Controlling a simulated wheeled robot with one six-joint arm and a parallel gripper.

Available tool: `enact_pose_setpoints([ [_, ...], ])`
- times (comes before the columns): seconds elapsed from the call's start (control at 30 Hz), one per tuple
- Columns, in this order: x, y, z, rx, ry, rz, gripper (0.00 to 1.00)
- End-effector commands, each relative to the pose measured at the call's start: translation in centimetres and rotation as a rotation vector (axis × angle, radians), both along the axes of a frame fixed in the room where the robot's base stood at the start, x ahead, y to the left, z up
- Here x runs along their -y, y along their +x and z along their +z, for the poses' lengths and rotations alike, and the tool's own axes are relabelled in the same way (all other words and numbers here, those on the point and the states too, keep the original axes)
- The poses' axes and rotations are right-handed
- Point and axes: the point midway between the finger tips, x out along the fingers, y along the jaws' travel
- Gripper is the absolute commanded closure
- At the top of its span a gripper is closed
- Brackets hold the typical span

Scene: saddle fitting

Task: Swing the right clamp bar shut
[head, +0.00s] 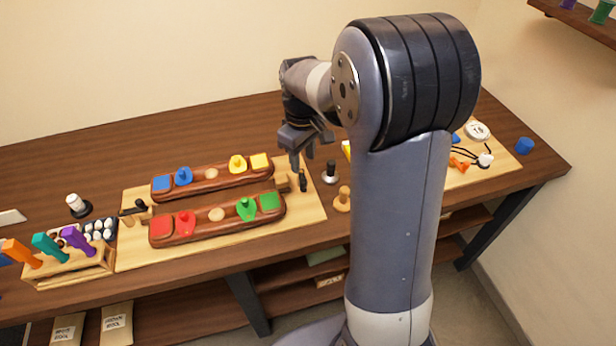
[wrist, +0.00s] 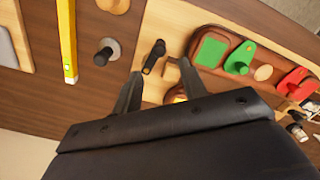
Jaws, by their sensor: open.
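The right clamp bar (head: 303,180) is a small black bar on the light wooden board (head: 313,210), just right of the two red-brown saddle halves. In the wrist view the bar (wrist: 153,57) shows between and just beyond the fingertips, apart from the saddle ends. My gripper (head: 302,157) is open and empty close above it, with one finger (wrist: 160,84) on each side in the wrist view. Whether a finger touches the bar, I cannot tell. A wooden block (head: 282,182) sits at the right end of the halves. The left clamp bar (head: 133,210) is black, at their left end.
The rear half (head: 211,182) carries blue and yellow pieces; the front half (head: 200,232) carries red and green ones. A dark knob on a metal base (head: 330,174) and a wooden peg (head: 342,200) stand to the right. A yellow strip (wrist: 68,40) lies beyond the knob.

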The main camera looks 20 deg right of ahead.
Motion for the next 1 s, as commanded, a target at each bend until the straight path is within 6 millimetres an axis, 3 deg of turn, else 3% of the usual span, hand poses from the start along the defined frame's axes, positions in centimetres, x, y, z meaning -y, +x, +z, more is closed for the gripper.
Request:
enact_pose_setpoints([
  [0.2,0.0,-0.1,-4.4,-0.006,0.0,-0.001,0.6],
  [0.43,0.0,-0.1,-7.4,-0.004,0.0,-0.001,0.6],
  [0.83,0.0,0.0,-8.2,0.0,0.0,-0.001,0.6],
  [1.0,0.0,0.0,-8.2,0.0,0.0,-0.001,0.74],
])
